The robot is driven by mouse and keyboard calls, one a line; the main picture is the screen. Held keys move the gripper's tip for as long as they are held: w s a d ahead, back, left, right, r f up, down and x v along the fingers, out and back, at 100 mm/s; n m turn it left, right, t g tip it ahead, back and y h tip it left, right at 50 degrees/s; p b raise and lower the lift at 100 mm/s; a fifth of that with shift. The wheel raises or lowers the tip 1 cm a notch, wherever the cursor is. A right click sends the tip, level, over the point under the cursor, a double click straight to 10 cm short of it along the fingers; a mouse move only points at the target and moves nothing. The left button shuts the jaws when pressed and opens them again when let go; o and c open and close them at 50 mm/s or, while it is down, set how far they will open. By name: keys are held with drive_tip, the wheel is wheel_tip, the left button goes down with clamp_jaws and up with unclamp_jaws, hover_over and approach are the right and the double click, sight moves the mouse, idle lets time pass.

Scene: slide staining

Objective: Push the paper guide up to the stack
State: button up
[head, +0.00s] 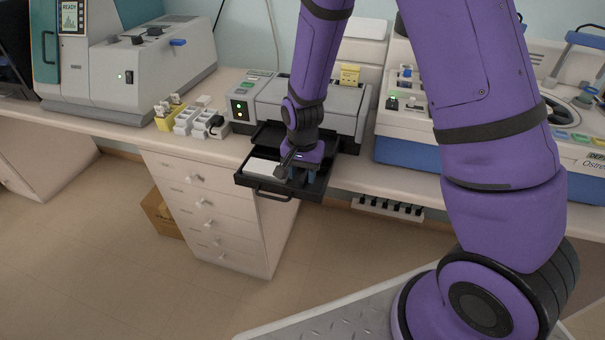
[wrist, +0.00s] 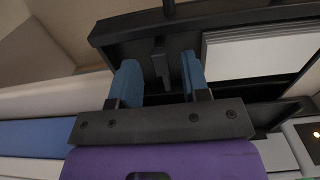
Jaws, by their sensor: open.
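The paper stack (wrist: 262,50) is white and lies in the open black paper tray (head: 243,180). It also shows in the head view (head: 262,168), left of my gripper. The paper guide (wrist: 158,62) is a small black upright tab on the tray floor in the wrist view, with a gap between it and the stack's edge. My gripper (wrist: 160,70) is open, its blue fingers on either side of the guide. One finger is in the gap between guide and stack. I cannot tell whether either finger touches the guide. In the head view my gripper (head: 303,178) hides the guide.
The tray sticks out of a grey printer (head: 345,105) over the bench edge, above a white drawer unit (head: 215,210). White and yellow blocks (head: 190,118) stand left of the printer. A blue-and-white machine (head: 400,150) stands close on the right.

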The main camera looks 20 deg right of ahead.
sight(302, 178)
wheel_tip(302, 178, up, 10)
idle(0.5)
